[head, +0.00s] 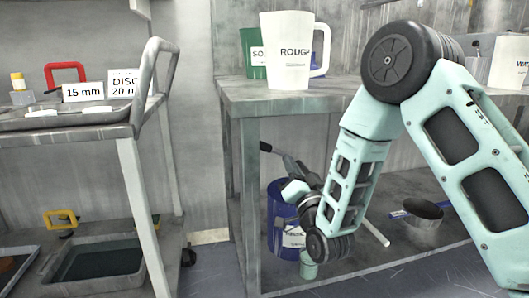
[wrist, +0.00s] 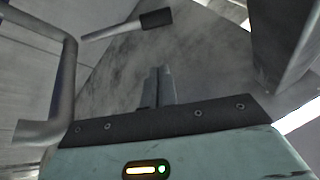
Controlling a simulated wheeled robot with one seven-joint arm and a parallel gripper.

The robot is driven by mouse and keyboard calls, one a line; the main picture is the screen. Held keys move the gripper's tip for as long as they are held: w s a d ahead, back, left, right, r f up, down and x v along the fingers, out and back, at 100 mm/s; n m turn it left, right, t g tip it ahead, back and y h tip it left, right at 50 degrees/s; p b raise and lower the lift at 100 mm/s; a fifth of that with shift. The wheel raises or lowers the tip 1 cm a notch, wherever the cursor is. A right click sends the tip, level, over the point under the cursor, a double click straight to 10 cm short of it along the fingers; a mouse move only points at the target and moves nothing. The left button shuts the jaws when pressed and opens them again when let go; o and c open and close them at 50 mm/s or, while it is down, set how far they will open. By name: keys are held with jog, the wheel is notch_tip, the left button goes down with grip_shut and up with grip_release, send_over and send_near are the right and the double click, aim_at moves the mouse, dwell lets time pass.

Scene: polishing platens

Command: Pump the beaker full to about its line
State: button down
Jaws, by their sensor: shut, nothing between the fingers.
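My gripper (head: 289,162) is low beside the bench, in front of a blue drum (head: 274,230) on the lower shelf, and points up and left. In the wrist view its fingers (wrist: 160,88) are together with nothing between them. A bar with a black grip (head: 265,147), which looks like a pump lever, shows just past the fingertips. My arm covers part of the drum. I cannot make out a beaker or its fill line.
A white jug marked ROUGH (head: 287,55) and a green container (head: 254,52) stand on the bench top (head: 235,92). A dark pan (head: 424,212) and a pale rod (head: 376,233) are on the lower shelf. A cart (head: 125,131) with trays stands left; floor shows between.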

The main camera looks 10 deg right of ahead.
jog(key=s+a+f+n+g+y+p, duration=0.2)
jog(key=s+a+f+n+g+y, duration=0.15)
jog(key=s+a+n+g, duration=0.6)
jog(key=s+d+n+g+h+p, duration=0.1)
jog(key=s+n+g+h, duration=0.15)
jog(key=s+g, duration=0.75)
jog(key=s+d+n+g+h, duration=0.1)
jog(key=s+g+h, duration=0.2)
jog(key=s, duration=1.3)
notch_tip(320, 180, up, 38)
jog(key=p, duration=3.8)
jog(key=shift+d+f, duration=0.2)
jog(key=shift+f, duration=0.1)
